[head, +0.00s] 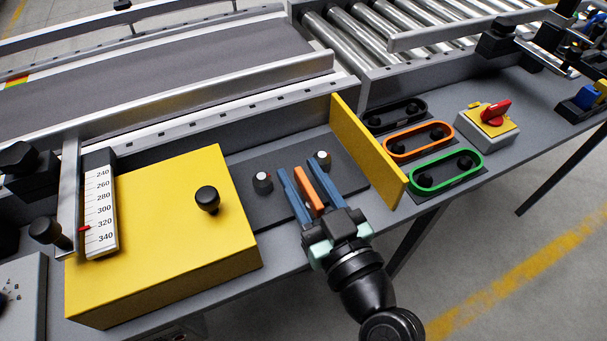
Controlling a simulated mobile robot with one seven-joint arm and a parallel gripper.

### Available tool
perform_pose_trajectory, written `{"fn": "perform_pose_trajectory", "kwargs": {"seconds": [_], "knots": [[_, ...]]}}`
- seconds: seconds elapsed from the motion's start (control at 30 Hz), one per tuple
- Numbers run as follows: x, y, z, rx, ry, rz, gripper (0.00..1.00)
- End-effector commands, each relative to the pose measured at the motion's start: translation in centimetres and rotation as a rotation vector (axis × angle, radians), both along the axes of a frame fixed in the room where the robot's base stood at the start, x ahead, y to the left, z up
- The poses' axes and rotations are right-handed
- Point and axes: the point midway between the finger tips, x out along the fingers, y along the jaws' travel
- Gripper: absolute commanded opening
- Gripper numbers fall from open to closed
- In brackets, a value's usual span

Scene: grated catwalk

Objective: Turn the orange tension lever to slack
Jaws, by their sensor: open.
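The orange tension lever (309,191) rises from a dark plate (255,160) between the yellow box and a yellow guard panel. My gripper (298,184) is open, with one blue finger on each side of the lever. I cannot tell whether either finger touches it. The lever's lower part is hidden by my gripper. A dark knob with a light cap (262,182) stands left of the fingers, and a similar cream-topped knob (322,160) stands just behind the right finger. Any slack marking is not readable.
The yellow box (160,230) with a black knob (207,199) is close on the left. The upright yellow panel (368,150) stands close on the right. Beyond it lie black, orange (420,140) and green (447,170) belt loops and a red-handled switch (494,112). A conveyor (190,70) runs behind.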

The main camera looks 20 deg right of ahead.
Motion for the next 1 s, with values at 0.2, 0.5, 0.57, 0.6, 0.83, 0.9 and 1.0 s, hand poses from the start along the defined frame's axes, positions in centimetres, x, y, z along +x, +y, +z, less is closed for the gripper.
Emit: {"fn": "perform_pose_trajectory", "kwargs": {"seconds": [0.2, 0.5, 0.57, 0.6, 0.83, 0.9, 1.0], "knots": [[-0.02, 0.0, 0.0, 0.0, 0.0, 0.0, 0.32], [-0.05, 0.0, 0.01, 0.0, 0.0, 0.0, 0.0], [-0.05, 0.0, 0.01, 0.0, 0.0, 0.0, 0.0], [-0.05, 0.0, 0.01, 0.0, 0.0, 0.0, 0.0], [-0.06, -0.01, 0.1, 0.0, 0.001, -0.016, 0.0], [-0.07, -0.03, 0.15, 0.002, 0.001, -0.033, 0.0], [-0.07, -0.1, 0.25, 0.002, 0.001, -0.069, 0.0]]}}
